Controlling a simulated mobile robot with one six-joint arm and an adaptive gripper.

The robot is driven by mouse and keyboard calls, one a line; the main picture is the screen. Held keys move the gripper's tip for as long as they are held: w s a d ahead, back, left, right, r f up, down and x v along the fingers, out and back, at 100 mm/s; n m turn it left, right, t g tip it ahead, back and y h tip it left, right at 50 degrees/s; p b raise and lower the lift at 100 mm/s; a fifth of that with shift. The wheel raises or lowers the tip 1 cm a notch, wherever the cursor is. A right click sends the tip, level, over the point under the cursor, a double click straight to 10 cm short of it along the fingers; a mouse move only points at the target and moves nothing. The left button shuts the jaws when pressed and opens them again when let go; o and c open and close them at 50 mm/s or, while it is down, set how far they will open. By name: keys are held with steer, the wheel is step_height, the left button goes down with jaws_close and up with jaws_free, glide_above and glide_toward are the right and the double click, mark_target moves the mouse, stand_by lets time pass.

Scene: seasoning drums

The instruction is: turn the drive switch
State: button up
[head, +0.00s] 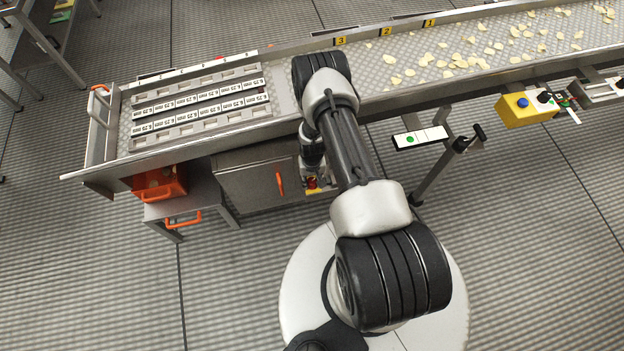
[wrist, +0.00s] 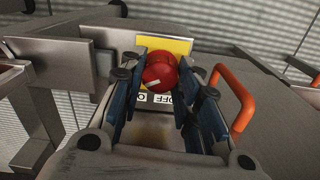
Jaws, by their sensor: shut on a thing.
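The drive switch (wrist: 160,70) is a round red knob with a pale mark, on a yellow plate (wrist: 178,46). My gripper (wrist: 163,76) has its two blue-grey fingers on either side of the knob and is shut on it. A white label reading OFF (wrist: 163,97) shows upside down below the knob, with other letters partly hidden. In the head view, the red switch (head: 312,183) sits below the conveyor's near edge, under my arm, and my arm hides most of the gripper.
An orange handle (wrist: 234,94) stands close to the right of the fingers. A grey metal cabinet (head: 245,183) with an orange handle is left of the switch. The conveyor (head: 380,105) runs above, carrying chips at right. A yellow box with a blue button (head: 522,109) is farther right.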

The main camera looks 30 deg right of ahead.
steer(key=c, duration=0.3)
steer(key=shift+n+b, duration=0.3)
steer(key=shift+n, duration=0.1)
steer(key=n+b, duration=0.2)
steer(key=n, duration=0.2)
steer(key=shift+f, duration=0.1)
steer(key=n+b, duration=0.1)
steer(key=n, duration=0.2)
steer(key=shift+n+b, duration=0.7)
steer(key=shift+n, duration=1.3)
steer(key=o, duration=1)
steer(key=shift+o, duration=0.2)
